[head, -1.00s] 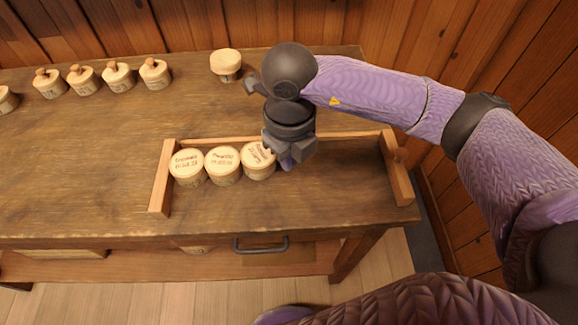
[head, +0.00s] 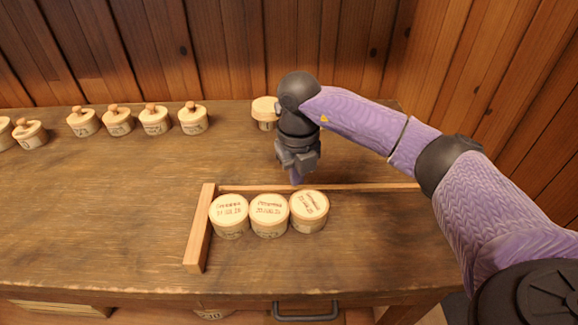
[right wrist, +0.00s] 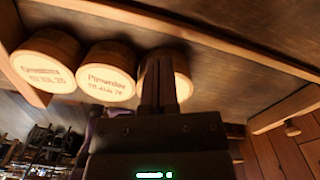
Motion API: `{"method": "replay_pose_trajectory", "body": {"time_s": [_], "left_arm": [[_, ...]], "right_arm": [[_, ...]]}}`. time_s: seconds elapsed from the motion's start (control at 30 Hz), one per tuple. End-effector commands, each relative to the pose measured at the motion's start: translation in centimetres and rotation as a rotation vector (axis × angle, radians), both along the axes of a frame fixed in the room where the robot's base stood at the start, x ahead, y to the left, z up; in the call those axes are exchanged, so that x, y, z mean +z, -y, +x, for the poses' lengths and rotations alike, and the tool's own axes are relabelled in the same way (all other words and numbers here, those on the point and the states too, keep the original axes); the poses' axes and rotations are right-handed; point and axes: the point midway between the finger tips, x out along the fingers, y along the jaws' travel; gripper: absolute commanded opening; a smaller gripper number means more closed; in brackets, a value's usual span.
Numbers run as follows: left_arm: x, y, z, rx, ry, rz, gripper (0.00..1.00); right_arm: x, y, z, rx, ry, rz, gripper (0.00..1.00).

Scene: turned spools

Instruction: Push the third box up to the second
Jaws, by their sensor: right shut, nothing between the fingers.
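Three round, pale wooden boxes with lettered lids stand in a row inside a low wooden frame. The first box (head: 229,216) is at the left end, beside the frame's left bar. The second box (head: 269,215) stands close against it. The third box (head: 309,211) is at the right end, its lettering turned, and appears to touch the second. My right gripper (head: 296,179) is shut and empty, its tip showing just beyond the third box near the back rail. In the right wrist view the fingers (right wrist: 158,88) partly cover the third box (right wrist: 183,84). My left gripper is out of view.
The frame's left bar (head: 200,228) and back rail (head: 350,188) bound the row. The tabletop right of the third box is clear.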

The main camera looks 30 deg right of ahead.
Motion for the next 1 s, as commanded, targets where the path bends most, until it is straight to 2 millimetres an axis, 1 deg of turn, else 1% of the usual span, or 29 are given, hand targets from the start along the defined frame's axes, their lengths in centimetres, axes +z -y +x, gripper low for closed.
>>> {"method": "replay_pose_trajectory", "body": {"time_s": [0.03, 0.1, 0.2, 0.3, 0.67, 0.83, 0.9, 1.0], "left_arm": [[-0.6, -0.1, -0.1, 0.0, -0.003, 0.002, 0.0], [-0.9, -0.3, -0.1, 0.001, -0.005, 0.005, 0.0], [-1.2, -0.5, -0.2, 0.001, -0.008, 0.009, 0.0], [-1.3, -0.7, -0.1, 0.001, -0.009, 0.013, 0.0], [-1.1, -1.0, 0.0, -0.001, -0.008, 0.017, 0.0], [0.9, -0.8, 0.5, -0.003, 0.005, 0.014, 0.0], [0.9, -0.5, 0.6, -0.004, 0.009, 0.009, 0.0], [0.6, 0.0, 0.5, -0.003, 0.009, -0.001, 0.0]], "right_arm": [[-1.3, 0.0, 0.0, 0.0, -0.004, 0.0, 0.0], [-2.4, 0.0, 0.0, 0.001, -0.003, -0.001, 0.0], [-3.4, 0.0, 0.0, 0.002, -0.002, 0.0, 0.0], [-3.8, 0.0, 0.0, 0.002, -0.001, -0.001, 0.0], [-3.8, 0.0, -0.1, 0.002, 0.001, -0.001, 0.0], [-3.3, -0.2, -1.5, 0.003, 0.002, -0.001, 0.0], [-3.6, -0.2, -1.9, 0.002, 0.0, -0.001, 0.0], [-3.9, -0.3, -1.8, 0.001, 0.0, 0.0, 0.0]]}}
